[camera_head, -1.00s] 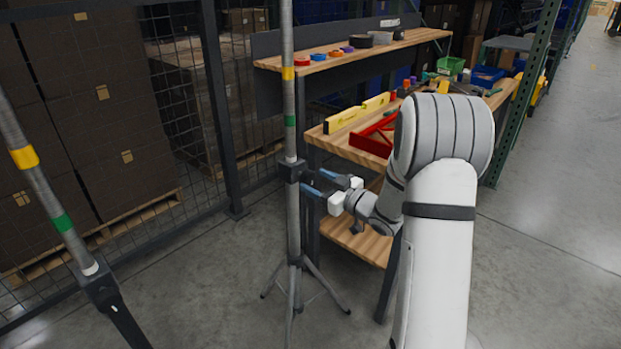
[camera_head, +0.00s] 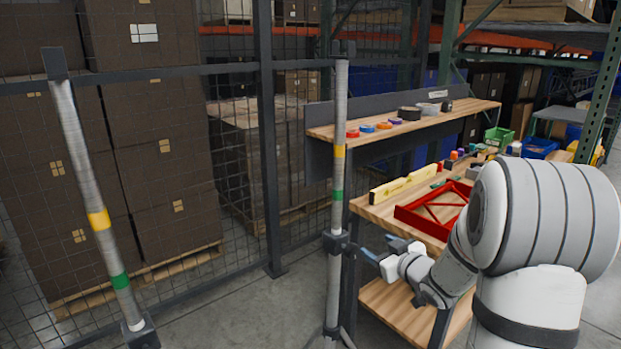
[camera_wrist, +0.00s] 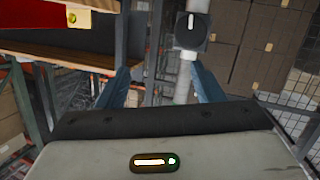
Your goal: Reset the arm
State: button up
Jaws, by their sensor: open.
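My gripper (camera_head: 375,250) is at the right of the nearer-to-bench pole (camera_head: 339,170), close to the dark clamp on it. In the wrist view my gripper (camera_wrist: 160,85) has its two blue fingers spread wide with nothing held between them. The grey pole (camera_wrist: 178,88) and its dark clamp with a knob (camera_wrist: 190,31) show beyond the fingers. I cannot tell the exact gap between fingertips and pole. My arm reaches in from the lower right of the head view.
A second grey pole (camera_head: 88,190) with yellow and green bands stands at left. The wooden workbench (camera_head: 385,212) carries a red frame (camera_head: 432,207) and a yellow level (camera_head: 403,184). A shelf (camera_head: 440,117) holds tape rolls. Mesh fence and stacked boxes (camera_head: 160,150) stand behind.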

jog(key=s+d+r+m+g+h+p, duration=0.1)
jog(key=s+r+m+g+h+p, duration=0.15)
jog(key=s+r+h+p, duration=0.4)
jog(key=s+a+r+m+g+p, duration=0.2)
jog(key=s+a+r+g+p, duration=0.1)
jog(key=s, duration=0.9)
jog(key=s+a+r+m+g+y+p, duration=0.1)
jog(key=s+a+r+m+g+p, duration=0.1)
jog(key=s, duration=1.1)
notch_tip(320, 180, up, 3)
jog(key=a+g+p, duration=0.1)
jog(key=a+g, duration=0.1)
jog(key=g, duration=0.2)
jog(key=shift+s+a, duration=0.2)
jog(key=shift+c, duration=0.4)
